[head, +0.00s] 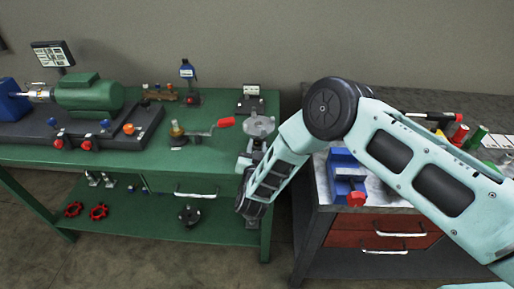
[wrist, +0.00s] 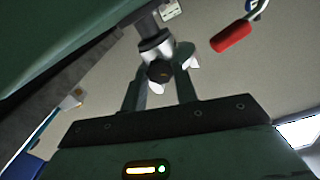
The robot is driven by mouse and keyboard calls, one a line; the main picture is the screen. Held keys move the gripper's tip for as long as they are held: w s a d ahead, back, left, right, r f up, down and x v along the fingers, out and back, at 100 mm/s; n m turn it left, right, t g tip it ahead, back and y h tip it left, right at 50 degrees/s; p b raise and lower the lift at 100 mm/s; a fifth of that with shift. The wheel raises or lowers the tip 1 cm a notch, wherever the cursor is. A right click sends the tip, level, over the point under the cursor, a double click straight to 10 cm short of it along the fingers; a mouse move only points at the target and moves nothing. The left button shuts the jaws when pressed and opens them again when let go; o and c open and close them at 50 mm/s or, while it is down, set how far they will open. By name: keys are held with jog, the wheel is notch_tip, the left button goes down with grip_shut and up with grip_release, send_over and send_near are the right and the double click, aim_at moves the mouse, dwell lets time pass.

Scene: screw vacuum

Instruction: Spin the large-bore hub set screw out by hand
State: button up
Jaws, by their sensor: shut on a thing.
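The large-bore hub (head: 259,125) is a grey flanged disc at the right end of the green bench, with a stem hanging below it past the bench edge. In the wrist view a silver collar (wrist: 154,42) carries a dark round-ended piece, which looks like the set screw (wrist: 159,72). My gripper (wrist: 161,66) comes from below the bench edge, its two fingers pointing up on either side of the dark piece and shut on it.
The green bench (head: 75,153) is close beside my wrist. A red-handled crank (head: 226,122) sits left of the hub and also shows in the wrist view (wrist: 232,36). A grey bench with a blue vise (head: 345,170) stands right, across a gap. A green motor (head: 90,94) is far left.

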jog(key=n+b, duration=0.2)
jog(key=n, duration=0.1)
jog(key=shift+f+n, duration=0.1)
jog(key=shift+n, duration=0.3)
jog(key=n+b, duration=0.2)
jog(key=n, duration=0.2)
jog(key=n+b, duration=0.1)
jog(key=n, duration=0.3)
jog(key=n+b, duration=0.1)
jog(key=n, duration=0.2)
jog(key=shift+n+b, duration=0.3)
jog(key=shift+n, duration=0.1)
jog(key=n, duration=0.3)
jog(key=shift+n+b, duration=0.3)
jog(key=shift+b, duration=0.05)
jog(key=n, duration=0.4)
jog(key=shift+n+b, duration=0.3)
jog(key=n, duration=0.6)
jog(key=shift+n, duration=0.3)
